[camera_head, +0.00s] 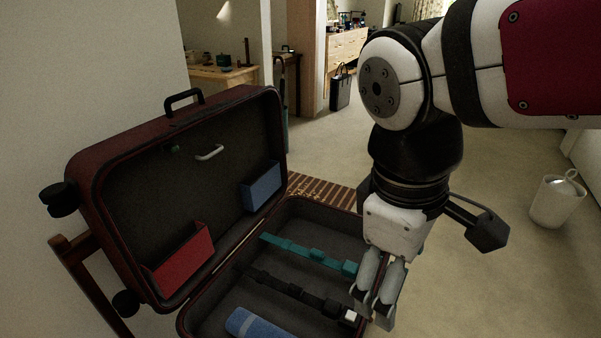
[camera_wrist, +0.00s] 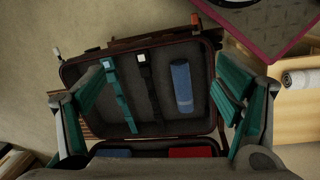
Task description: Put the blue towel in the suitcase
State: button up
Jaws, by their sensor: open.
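The dark red suitcase (camera_head: 182,321) stands open on a wooden rack, its lid raised at the left; it also shows in the wrist view (camera_wrist: 214,60). The rolled blue towel (camera_head: 258,325) lies inside the suitcase base, at its near end in the head view, partly cut off by the picture's edge. All of it shows in the wrist view (camera_wrist: 182,88), lying beside the black strap. My gripper (camera_head: 377,302) is open and empty above the right side of the suitcase. In the wrist view its fingers (camera_wrist: 166,80) are spread wide, apart from the towel.
A teal strap (camera_head: 310,252) and a black strap (camera_head: 290,289) cross the suitcase base. The lid holds a red pocket (camera_head: 182,260) and a blue pocket (camera_head: 262,187). A light rolled cloth (camera_wrist: 300,78) lies on wood. Open carpet lies behind.

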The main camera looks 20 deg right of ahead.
jog(key=s+m, duration=0.1)
jog(key=m, duration=0.1)
jog(key=s+m+t+y, duration=0.1)
jog(key=s+m, duration=0.3)
jog(key=shift+a+m+y, duration=0.25)
jog(key=shift+m+y, duration=0.15)
jog(key=shift+r, duration=0.1)
notch_tip(320, 180, up, 16)
jog(key=t+p, duration=0.3)
jog(key=p, duration=1.1)
jog(key=shift+p, duration=0.35)
